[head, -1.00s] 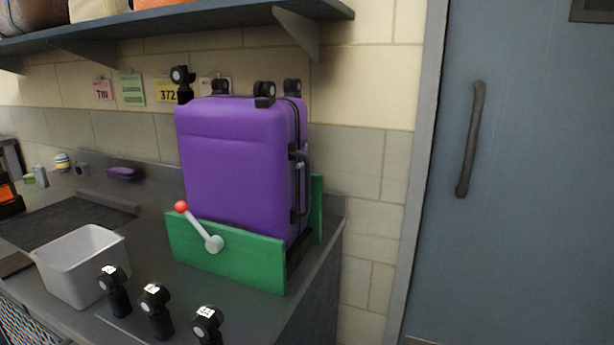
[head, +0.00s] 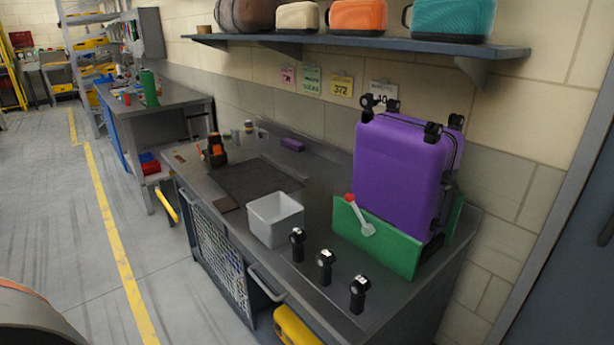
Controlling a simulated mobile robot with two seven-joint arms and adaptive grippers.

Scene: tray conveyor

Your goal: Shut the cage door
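A cage door with white wire mesh (head: 218,255) shows at the front of the grey workbench (head: 335,290), below the worktop. I cannot tell from this angle how far the door stands open. The lower part of the bench front is partly cut off by the frame. Neither of my grippers is in view.
A purple suitcase (head: 400,172) stands in a green holder (head: 375,243) on the worktop. A white bin (head: 275,222) and several black knobbed posts (head: 325,267) are near the front edge. A yellow object (head: 297,328) sits low. The floor (head: 190,290) left is clear.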

